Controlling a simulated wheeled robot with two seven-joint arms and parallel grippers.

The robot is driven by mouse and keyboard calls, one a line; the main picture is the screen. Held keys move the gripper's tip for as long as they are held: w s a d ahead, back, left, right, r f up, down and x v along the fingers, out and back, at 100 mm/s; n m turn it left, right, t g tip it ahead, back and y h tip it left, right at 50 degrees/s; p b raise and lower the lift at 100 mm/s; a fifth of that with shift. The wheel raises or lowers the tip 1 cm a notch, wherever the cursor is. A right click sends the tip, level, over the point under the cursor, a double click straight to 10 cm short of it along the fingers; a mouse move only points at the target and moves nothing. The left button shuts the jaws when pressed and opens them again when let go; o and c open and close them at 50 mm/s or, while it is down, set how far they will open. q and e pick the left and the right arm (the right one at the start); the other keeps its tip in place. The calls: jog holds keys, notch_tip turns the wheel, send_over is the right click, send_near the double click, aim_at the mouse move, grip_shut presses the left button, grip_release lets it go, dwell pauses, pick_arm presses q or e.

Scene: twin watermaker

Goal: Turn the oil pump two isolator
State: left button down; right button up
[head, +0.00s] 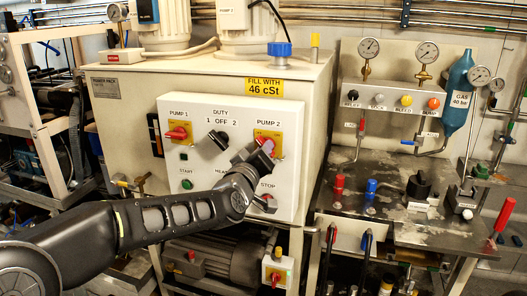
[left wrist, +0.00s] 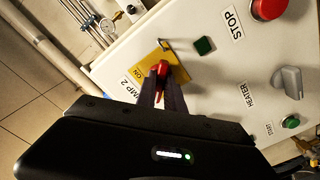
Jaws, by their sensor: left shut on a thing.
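The pump 2 isolator is a red handle on a yellow plate (head: 277,145) at the upper right of the white control panel. My left gripper (head: 262,158) is at it, with the fingers closed around the red handle (left wrist: 162,70). In the left wrist view the dark fingers (left wrist: 162,92) sit on both sides of the handle, and the yellow plate (left wrist: 147,66) shows beside them. The gripper hides part of the handle and plate. My right gripper is in neither view.
The panel (head: 237,115) also has the pump 1 isolator (head: 178,132), a black duty selector (head: 219,138), a green start button (head: 187,184) and a red stop button (left wrist: 268,8). A gauge board (head: 395,85) and a bench with levers (head: 400,190) stand to the right.

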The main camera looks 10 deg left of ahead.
pick_arm(q)
jog(key=m+p, duration=0.1)
jog(key=m, duration=0.7)
dwell(0.5)
jog(key=c, duration=1.4)
grip_release()
jog(key=shift+c, duration=0.2)
jog(key=s, duration=0.7)
jog(key=shift+s+a, duration=0.25)
jog(key=shift+s, duration=0.15)
